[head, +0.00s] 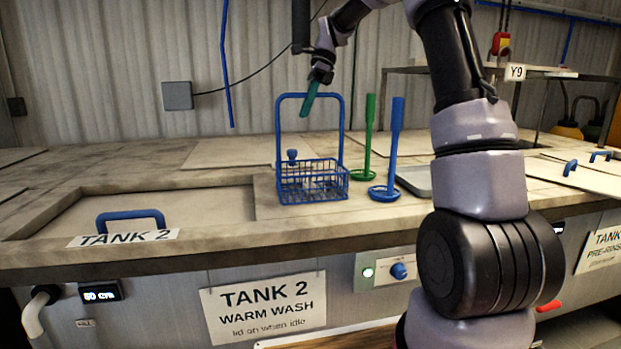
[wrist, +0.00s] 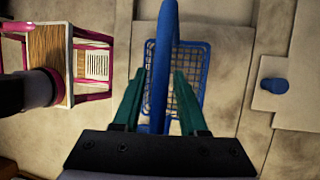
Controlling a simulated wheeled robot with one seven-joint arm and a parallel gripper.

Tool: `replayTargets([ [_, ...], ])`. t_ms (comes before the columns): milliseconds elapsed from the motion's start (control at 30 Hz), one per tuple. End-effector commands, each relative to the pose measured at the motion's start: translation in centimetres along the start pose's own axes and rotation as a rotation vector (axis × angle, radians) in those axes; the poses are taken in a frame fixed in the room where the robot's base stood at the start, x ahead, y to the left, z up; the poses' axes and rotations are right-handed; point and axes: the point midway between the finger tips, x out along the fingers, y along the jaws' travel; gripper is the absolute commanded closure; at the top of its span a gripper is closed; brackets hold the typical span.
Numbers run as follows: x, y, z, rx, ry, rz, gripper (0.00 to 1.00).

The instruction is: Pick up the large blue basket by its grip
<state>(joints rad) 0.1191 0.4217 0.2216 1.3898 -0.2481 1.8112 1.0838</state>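The large blue basket (head: 312,185) is a wire mesh basket with a tall hoop handle. It stands upright on the counter, right of the tank 2 lid. The grip is the top bar of the hoop (head: 330,97). My gripper (head: 310,98) points down at this bar, its green fingers level with it. In the wrist view my gripper (wrist: 159,75) is open, with one green finger on each side of the blue grip (wrist: 164,60). Gaps show between fingers and bar. The basket mesh (wrist: 192,70) lies below, and looks empty.
A green long-handled tool (head: 369,140) and a blue one (head: 395,150) stand upright just right of the basket. A grey tray (head: 414,181) lies behind my arm. The tank 2 lid has a blue handle (head: 130,217). A blue knob (head: 292,154) shows at the basket's back.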

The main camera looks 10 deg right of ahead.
Motion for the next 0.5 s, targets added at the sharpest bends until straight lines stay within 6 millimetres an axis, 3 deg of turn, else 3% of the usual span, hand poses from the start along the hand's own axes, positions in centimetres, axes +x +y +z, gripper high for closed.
replayTargets([
  [33, 0.00, 0.00, -0.01, 0.000, 0.000, 0.000, 0.82],
  [100, 0.00, 0.00, -0.01, 0.000, 0.000, 0.000, 1.00],
  [500, -0.02, -0.01, -0.01, 0.000, 0.000, 0.000, 1.00],
])
